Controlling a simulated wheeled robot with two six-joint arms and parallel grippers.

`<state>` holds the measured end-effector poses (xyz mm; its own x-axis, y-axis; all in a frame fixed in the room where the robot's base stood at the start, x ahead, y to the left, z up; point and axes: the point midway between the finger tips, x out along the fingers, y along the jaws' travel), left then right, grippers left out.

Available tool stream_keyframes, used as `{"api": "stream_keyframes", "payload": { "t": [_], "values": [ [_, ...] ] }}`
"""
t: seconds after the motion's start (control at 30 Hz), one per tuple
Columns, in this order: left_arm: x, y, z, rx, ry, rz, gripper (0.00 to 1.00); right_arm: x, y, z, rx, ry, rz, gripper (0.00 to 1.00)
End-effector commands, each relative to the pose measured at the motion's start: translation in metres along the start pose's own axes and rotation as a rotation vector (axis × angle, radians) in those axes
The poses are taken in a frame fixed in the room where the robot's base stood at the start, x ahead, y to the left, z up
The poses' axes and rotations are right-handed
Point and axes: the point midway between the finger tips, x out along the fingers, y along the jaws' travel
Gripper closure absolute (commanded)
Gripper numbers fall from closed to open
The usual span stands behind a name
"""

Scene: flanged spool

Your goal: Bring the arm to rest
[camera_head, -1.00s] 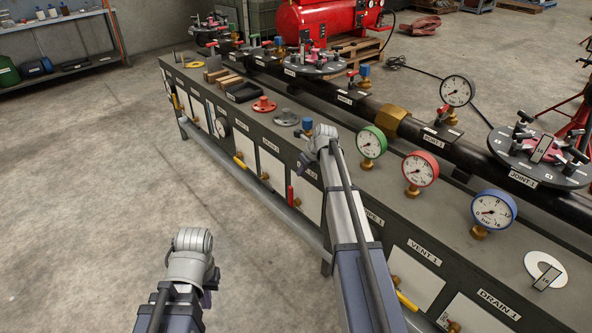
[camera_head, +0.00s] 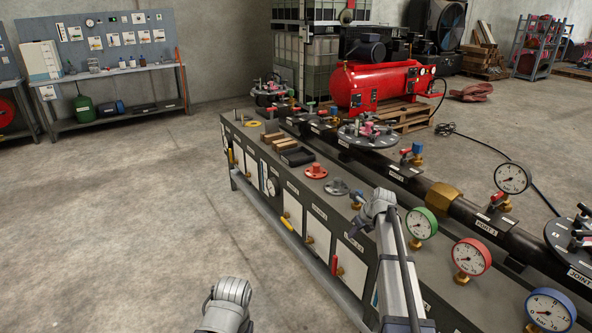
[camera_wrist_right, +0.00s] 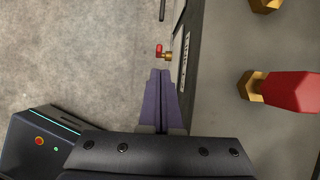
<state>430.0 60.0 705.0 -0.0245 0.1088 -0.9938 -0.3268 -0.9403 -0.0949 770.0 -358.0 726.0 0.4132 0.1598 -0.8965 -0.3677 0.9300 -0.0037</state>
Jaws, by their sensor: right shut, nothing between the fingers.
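My right gripper (camera_wrist_right: 161,72) is shut and empty in the right wrist view, its two purple-grey fingers together. Its fingertips are over the front edge of the long workbench (camera_head: 289,205), close in the picture to a small brass valve with a red handle (camera_wrist_right: 159,50). In the head view my right arm (camera_head: 391,245) reaches over the bench front, and its gripper is mostly hidden beside the arm's end. My left arm (camera_head: 229,297) shows only at the bottom, off the bench, and its gripper is out of the picture.
Green (camera_head: 421,222), red (camera_head: 472,256) and blue (camera_head: 550,309) gauges stand on the bench near my right arm. A black pipe (camera_head: 400,181) with a brass coupling (camera_head: 444,195) runs behind them. A red flanged part (camera_head: 316,171) lies farther along. The floor left of the bench is clear.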

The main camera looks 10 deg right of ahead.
Motion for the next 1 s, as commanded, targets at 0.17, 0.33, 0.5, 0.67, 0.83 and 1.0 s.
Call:
{"api": "stream_keyframes", "payload": {
  "t": [0.17,0.33,0.5,0.67,0.83,1.0],
  "values": [
    [0.000,0.000,0.000,0.000,0.000,0.000,1.00,0.001,0.059,-0.007,-0.282,0.047,0.034,1.00],
    [0.000,0.000,0.000,0.000,0.000,0.000,1.00,-0.001,0.157,-0.029,-0.840,0.123,0.119,1.00],
    [0.000,0.000,0.000,0.000,0.000,0.000,1.00,-0.012,0.242,-0.063,-1.417,0.178,0.235,1.00],
    [0.000,0.000,0.000,0.000,0.000,0.000,1.00,-0.028,0.309,-0.103,-1.948,0.205,0.375,1.00],
    [0.000,0.000,0.000,0.000,0.000,0.000,1.00,-0.046,0.356,-0.142,-2.415,0.204,0.532,1.00],
    [0.000,0.000,0.000,0.000,0.000,0.000,1.00,-0.062,0.386,-0.173,-2.755,0.184,0.672,1.00]
  ]
}}
